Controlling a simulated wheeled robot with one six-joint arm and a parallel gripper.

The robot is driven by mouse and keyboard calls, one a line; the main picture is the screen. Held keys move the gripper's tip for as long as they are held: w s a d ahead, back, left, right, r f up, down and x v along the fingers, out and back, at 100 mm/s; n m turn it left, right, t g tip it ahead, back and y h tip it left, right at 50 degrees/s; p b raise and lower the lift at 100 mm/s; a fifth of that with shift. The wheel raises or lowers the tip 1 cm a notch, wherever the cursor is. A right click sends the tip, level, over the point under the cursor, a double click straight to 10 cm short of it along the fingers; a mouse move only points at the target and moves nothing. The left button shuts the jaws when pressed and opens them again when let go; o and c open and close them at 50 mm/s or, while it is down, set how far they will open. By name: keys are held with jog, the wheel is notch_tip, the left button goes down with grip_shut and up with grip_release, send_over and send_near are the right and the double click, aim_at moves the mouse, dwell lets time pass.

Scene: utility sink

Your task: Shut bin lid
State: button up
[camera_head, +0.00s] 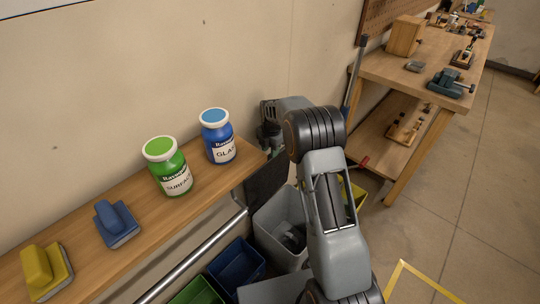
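A light grey bin (268,226) stands on the floor past the right end of the wooden shelf. Its top is open and a dark object (292,237) shows inside. A dark grey panel (266,182), which looks like the lid, stands raised at the bin's back edge. My arm rises on the right of the bin and bends over toward the wall. The dark end of my arm, with my gripper (269,136), is behind and above the raised panel, partly hidden by my own links. I cannot make out its fingers.
A blue bin (235,266), a green bin (196,293) and a partly hidden yellow bin (358,191) are nearby. The shelf (140,222) holds bottles and brushes, with a metal rail (192,262) along its front. A workbench (405,73) stands right; open floor lies before it.

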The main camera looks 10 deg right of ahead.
jog(key=shift+f, duration=1.5)
grip_shut()
